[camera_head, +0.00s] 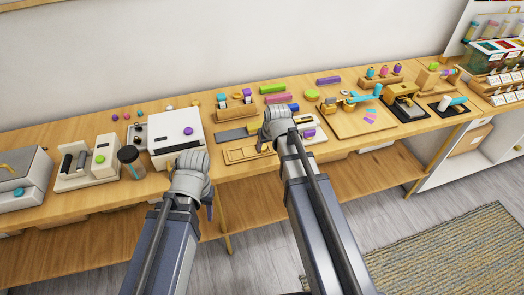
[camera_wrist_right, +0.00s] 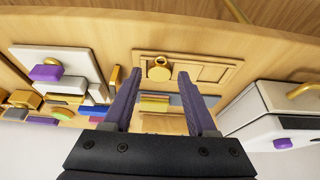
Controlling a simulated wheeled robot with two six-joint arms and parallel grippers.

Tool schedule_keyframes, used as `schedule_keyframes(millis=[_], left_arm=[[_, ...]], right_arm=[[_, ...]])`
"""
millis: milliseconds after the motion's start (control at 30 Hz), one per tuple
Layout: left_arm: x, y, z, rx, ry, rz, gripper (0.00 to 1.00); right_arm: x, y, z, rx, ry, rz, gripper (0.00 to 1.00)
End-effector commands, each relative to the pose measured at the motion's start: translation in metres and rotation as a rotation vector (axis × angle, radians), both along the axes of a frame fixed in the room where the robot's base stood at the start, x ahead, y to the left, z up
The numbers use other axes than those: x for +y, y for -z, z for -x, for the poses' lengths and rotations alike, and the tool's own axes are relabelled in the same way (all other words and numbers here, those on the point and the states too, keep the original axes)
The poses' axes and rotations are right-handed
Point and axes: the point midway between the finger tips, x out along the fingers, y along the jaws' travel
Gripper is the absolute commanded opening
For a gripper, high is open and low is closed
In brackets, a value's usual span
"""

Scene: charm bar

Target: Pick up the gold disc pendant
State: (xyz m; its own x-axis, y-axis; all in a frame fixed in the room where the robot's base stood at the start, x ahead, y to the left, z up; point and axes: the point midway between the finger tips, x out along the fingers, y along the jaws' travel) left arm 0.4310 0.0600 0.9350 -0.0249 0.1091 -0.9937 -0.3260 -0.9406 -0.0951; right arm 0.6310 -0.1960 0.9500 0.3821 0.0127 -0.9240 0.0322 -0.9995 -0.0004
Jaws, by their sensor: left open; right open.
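The gold disc pendant (camera_wrist_right: 160,71) shows in the right wrist view as a round gold piece with a small ring. It lies at a shallow wooden tray (camera_wrist_right: 205,72), in line with the gap between my right fingers. My right gripper (camera_wrist_right: 160,78) is open with nothing between its purple-grey fingers; whether they reach the pendant's height I cannot tell. In the head view my right gripper (camera_head: 264,144) is over the tray's right end (camera_head: 232,156), and I cannot make out the pendant there. My left gripper (camera_head: 210,200) hangs at the table's front edge, left of the tray, empty.
A white box machine (camera_head: 176,133) and a dark cup (camera_head: 131,161) stand left of the tray. Coloured blocks and a grey plate (camera_head: 232,135) lie behind it. A larger wooden tray (camera_head: 350,122) with small tools is to the right. Free room is in front of the table.

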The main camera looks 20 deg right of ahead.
Motion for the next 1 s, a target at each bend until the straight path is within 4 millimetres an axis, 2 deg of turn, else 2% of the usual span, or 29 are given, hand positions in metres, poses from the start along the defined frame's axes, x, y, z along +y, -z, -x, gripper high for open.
schedule_keyframes(millis=[167, 567, 1000], left_arm=[[0.000, 0.006, 0.000, 0.000, 0.000, 0.000, 0.50], [0.000, 0.049, 0.000, 0.000, 0.000, 0.000, 0.50], [0.000, 0.049, 0.000, 0.000, 0.000, 0.000, 0.50]], right_arm=[[0.000, 0.006, -0.001, 0.000, 0.000, 0.000, 0.57], [0.002, 0.049, -0.014, 0.000, 0.000, 0.000, 0.57], [0.002, 0.049, -0.015, 0.000, 0.000, 0.000, 0.57]])
